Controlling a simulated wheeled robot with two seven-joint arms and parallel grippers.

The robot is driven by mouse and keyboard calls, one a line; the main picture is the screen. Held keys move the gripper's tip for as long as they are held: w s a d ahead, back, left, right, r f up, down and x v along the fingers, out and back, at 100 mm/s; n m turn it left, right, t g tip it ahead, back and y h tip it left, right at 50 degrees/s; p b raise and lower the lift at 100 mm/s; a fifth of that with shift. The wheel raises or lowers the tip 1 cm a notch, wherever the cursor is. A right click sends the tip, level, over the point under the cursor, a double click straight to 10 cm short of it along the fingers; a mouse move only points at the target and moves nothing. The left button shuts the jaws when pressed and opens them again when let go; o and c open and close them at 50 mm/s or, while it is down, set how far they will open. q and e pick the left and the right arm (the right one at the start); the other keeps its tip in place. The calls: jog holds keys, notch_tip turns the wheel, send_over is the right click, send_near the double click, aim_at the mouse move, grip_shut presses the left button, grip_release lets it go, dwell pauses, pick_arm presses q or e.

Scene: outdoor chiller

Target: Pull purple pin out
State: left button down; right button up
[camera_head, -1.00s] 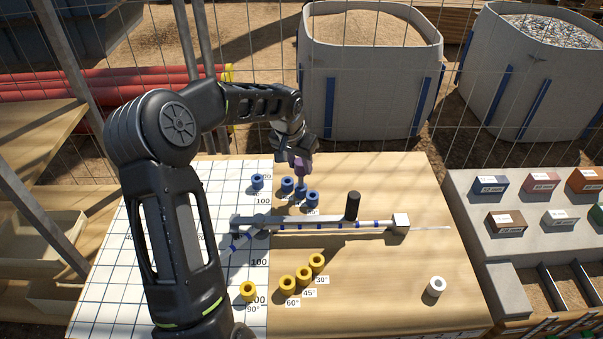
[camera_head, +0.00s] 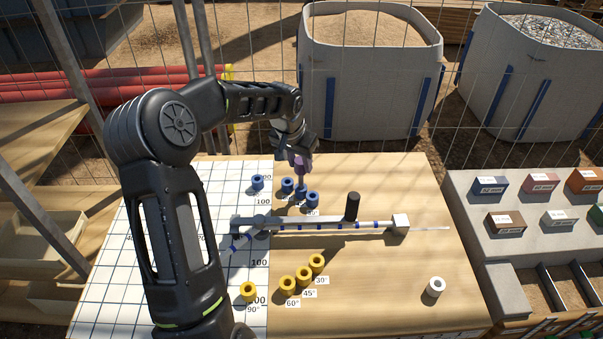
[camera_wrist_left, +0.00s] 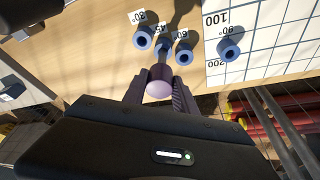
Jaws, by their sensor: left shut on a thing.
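The purple pin (camera_head: 301,166) stands about upright at the 45° blue collar (camera_head: 301,189), the middle one of three close together. Its rounded head also shows in the left wrist view (camera_wrist_left: 159,87). My left gripper (camera_head: 300,157) reaches down from above and is shut on the pin's head, with one finger on each side (camera_wrist_left: 160,92). The pin's lower end is hidden, so I cannot tell how deep it sits in the collar. My right gripper is not in view.
The 60° blue collar (camera_head: 287,185) and 30° blue collar (camera_head: 313,200) stand close beside the pin. A metal bar (camera_head: 315,223) with a black knob (camera_head: 352,205) lies in front. Yellow collars (camera_head: 303,275) and a white collar (camera_head: 436,287) stand nearer. A wire fence rises behind the table.

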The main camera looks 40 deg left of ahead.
pick_arm(q)
jog(key=shift+r, duration=0.35)
dwell(0.3)
jog(key=shift+r+p, duration=1.8)
jog(key=shift+r, duration=0.8)
jog(key=c, duration=1.5)
grip_release()
grip_shut()
